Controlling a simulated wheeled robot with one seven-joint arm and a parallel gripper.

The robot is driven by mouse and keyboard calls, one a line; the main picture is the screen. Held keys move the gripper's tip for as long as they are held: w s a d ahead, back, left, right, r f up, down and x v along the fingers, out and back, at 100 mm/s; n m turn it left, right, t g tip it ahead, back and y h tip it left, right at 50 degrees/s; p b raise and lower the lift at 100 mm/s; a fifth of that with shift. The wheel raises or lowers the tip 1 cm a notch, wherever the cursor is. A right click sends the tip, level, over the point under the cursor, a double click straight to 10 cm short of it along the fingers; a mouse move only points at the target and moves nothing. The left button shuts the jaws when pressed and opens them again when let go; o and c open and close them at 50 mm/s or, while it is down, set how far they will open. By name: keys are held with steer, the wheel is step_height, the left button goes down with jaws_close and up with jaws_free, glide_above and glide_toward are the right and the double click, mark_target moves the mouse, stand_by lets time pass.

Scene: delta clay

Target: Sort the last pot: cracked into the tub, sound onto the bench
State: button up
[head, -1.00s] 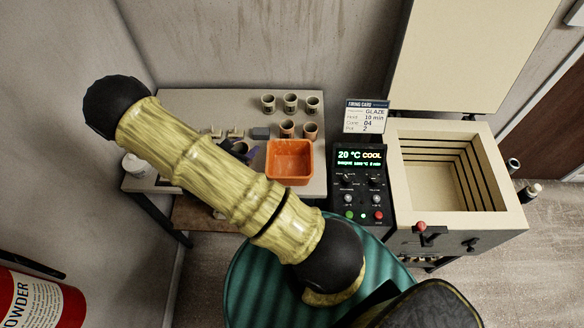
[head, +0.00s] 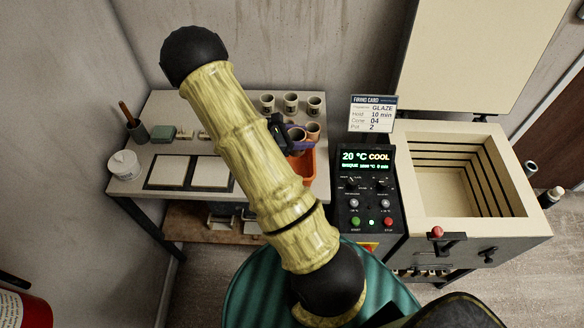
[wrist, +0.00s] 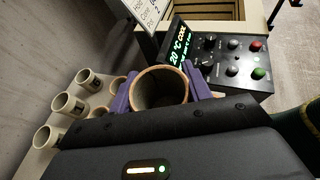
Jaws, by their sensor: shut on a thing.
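My gripper (wrist: 158,86) is shut on a pot (wrist: 160,80), with a purple finger on each side of it. The pot is upright, with a pale tan rim and a brownish inside; no crack can be made out. In the head view the pot (head: 296,135) is small and partly covered by my gripper, over the bench beside the back of the orange tub (head: 308,166). My arm hides much of the tub, and its inside is not clear. The bench (head: 236,107) has a pale top.
Three pale pots (head: 290,103) stand in a row at the bench back, with a brownish pot (head: 314,130) in front. Tiles (head: 170,172), a white jar (head: 123,164) and a tool holder (head: 138,131) are at left. The controller (head: 365,190) and open kiln (head: 470,180) stand right.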

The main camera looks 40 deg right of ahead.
steer(key=shift+f, duration=0.1)
step_height(320, 180, down, 6)
steer(key=b, duration=0.4)
steer(key=shift+b, duration=0.35)
steer(key=o, duration=1.1)
steer(key=b+v, duration=0.2)
steer(key=v, duration=1.5)
steer(key=shift+a+r, duration=0.2)
steer(key=shift+r, duration=0.05)
